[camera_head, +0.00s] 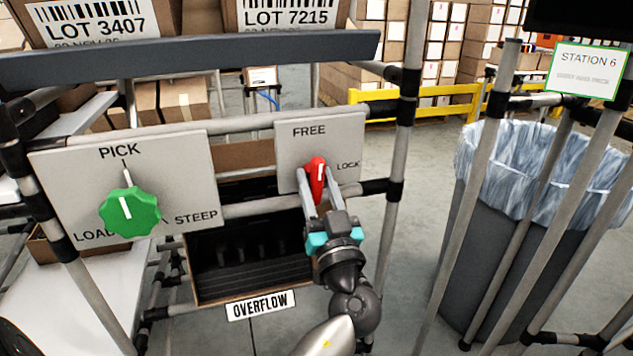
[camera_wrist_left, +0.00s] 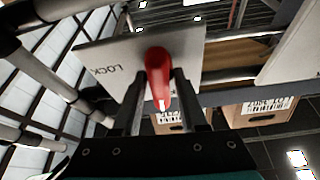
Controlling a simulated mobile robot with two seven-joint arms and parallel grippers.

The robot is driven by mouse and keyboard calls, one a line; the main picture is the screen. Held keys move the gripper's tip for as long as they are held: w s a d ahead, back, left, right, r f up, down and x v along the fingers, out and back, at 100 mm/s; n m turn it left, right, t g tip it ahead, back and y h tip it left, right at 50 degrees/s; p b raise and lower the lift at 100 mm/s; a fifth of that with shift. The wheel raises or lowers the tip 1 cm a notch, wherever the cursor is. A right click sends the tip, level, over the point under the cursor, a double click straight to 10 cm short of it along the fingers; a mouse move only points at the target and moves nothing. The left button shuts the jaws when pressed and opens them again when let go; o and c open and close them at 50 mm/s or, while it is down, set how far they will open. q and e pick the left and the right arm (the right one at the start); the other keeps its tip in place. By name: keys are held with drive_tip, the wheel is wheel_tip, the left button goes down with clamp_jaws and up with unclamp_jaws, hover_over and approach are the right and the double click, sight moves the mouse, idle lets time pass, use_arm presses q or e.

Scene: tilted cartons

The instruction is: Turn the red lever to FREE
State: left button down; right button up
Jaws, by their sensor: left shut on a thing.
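The red lever (camera_head: 317,180) is on a grey panel (camera_head: 290,142) marked FREE at the upper left and LOCK at the right. Its white line stands nearly upright, tilted slightly right at the top, between the two words. My left gripper (camera_head: 313,196) is shut on the red lever from below, with a finger on each side. In the left wrist view the red lever (camera_wrist_left: 158,75) sits between my two gripper fingers (camera_wrist_left: 157,105), and the word LOCK shows on the panel (camera_wrist_left: 105,65) to its left. My right gripper is not in view.
A green knob (camera_head: 130,212) sits on a second panel (camera_head: 60,180) marked PICK, LOAD and STEEP. A dark OVERFLOW bin (camera_head: 250,275) is below. Cartons (camera_head: 95,20) rest on the shelf above. Posts and a lined waste bin (camera_head: 480,240) stand to the right.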

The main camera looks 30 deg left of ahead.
use_arm(q)
drive_tip(key=shift+n+g+y, duration=0.3)
drive_tip(key=shift+n, duration=0.5)
drive_tip(key=c, duration=0.7)
unclamp_jaws()
drive_tip(key=p+v, duration=0.1)
drive_tip(key=v, duration=1.4)
drive_tip(key=shift+d+f, duration=0.15)
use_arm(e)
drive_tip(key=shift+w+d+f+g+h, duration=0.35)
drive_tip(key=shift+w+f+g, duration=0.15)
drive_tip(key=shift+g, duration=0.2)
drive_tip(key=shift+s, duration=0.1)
